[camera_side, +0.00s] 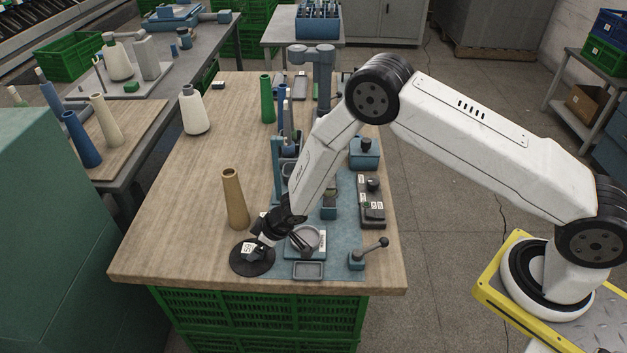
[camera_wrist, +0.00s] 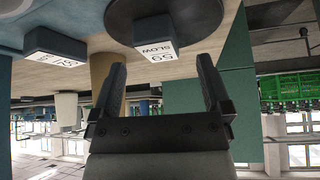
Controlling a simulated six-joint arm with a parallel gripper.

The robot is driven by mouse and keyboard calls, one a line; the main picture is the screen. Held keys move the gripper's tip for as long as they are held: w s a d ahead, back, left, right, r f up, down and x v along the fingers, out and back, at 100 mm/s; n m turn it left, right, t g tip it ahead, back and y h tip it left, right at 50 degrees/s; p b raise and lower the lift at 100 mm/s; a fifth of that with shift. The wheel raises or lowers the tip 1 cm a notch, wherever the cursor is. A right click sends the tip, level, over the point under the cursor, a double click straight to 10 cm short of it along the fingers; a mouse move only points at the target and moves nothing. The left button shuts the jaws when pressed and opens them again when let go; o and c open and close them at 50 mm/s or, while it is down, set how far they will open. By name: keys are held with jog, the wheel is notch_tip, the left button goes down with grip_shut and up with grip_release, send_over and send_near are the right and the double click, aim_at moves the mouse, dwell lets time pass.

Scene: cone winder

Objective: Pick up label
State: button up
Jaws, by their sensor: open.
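A dark block with a white label face reading "59 SLOW" (camera_wrist: 158,35) sits on a round black disc (camera_wrist: 195,14). In the side view, this label (camera_side: 248,248) is on the disc (camera_side: 240,268) at the front left of the bench. My gripper (camera_side: 265,238) is low, just right of the label. In the wrist view, my gripper (camera_wrist: 162,66) is open and empty, and the label shows just past the fingertips, within the gap. A second dark block with a white numbered label (camera_wrist: 54,48) stands to the left in the wrist view.
A tan cone (camera_side: 235,200) stands upright close behind the disc. A blue-grey fixture with a round dish (camera_side: 304,238) and a lever (camera_side: 370,252) is to the right. A black control box (camera_side: 371,200) stands behind the lever. The wooden bench top (camera_side: 170,210) is clear on the left.

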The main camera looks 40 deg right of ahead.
jog(key=shift+x, duration=1.45)
grip_shut()
jog(key=shift+r, duration=0.25)
jog(key=shift+r, duration=0.85)
jog(key=s+d+r, duration=0.4)
jog(key=s+r, duration=0.7)
jog(key=s, duration=0.2)
jog(key=shift+s, duration=0.2)
jog(key=shift+d+f, duration=0.1)
jog(key=shift+f, duration=0.05)
